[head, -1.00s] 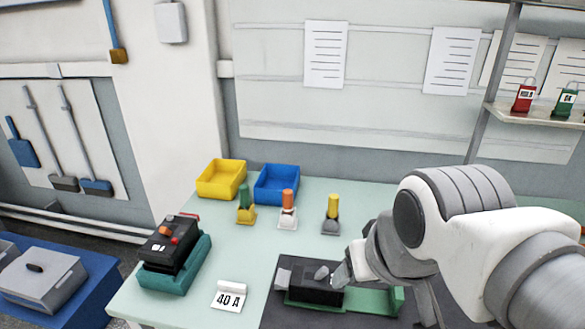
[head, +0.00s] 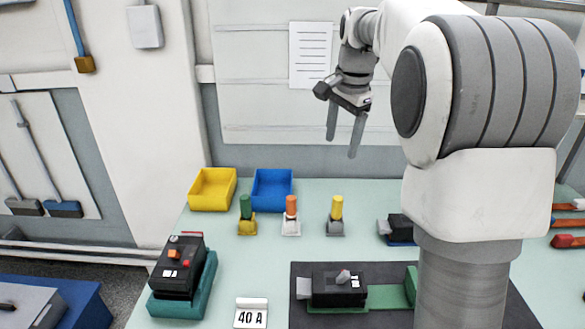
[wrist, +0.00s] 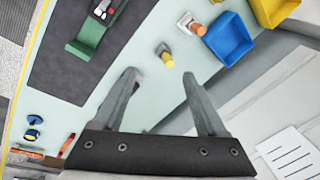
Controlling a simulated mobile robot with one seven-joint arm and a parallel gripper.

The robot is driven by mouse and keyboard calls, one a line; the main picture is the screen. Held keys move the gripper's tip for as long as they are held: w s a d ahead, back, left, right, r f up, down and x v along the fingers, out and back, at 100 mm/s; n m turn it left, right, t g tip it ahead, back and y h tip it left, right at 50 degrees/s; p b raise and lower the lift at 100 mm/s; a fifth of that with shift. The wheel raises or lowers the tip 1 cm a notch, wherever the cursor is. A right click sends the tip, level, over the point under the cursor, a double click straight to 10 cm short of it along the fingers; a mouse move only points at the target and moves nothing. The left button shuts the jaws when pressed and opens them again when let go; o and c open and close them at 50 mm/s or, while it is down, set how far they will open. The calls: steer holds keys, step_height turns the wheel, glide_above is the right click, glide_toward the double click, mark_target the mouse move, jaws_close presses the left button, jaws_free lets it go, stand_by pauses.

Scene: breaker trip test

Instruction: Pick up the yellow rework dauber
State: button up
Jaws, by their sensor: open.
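The yellow rework dauber (head: 337,208) stands upright in a grey holder on the pale green table, at the right end of a row of three daubers. In the wrist view the yellow dauber (wrist: 168,61) shows beyond and between my fingertips. My gripper (head: 343,147) is open and empty, raised above the back of the table with its fingers pointing down. It also shows in the wrist view (wrist: 160,76). The orange dauber (head: 291,208) in a white holder and the green dauber (head: 245,208) in a yellow holder stand to its left.
Yellow (head: 212,190) and blue (head: 272,189) bins sit behind the daubers. A dark mat (head: 385,318) with a black breaker (head: 339,287) lies in front. Another breaker (head: 178,268) sits in a teal cradle at left, near a 40 A card (head: 250,316). My arm hides part of the right side.

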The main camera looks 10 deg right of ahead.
steer(key=w+d+f+m+g, duration=0.1)
steer(key=w+d+f+m, duration=0.3)
steer(key=w, duration=0.4)
steer(key=m+g, duration=0.1)
steer(key=m, duration=0.2)
glide_above(337, 207)
steer(key=w+d, duration=0.1)
step_height(337, 207, down, 8)
step_height(337, 207, down, 12)
steer(key=shift+w+b, duration=0.15)
steer(key=shift+b, duration=0.35)
steer(key=shift+a+f, duration=0.2)
steer(key=shift+f, duration=2.55)
jaws_close()
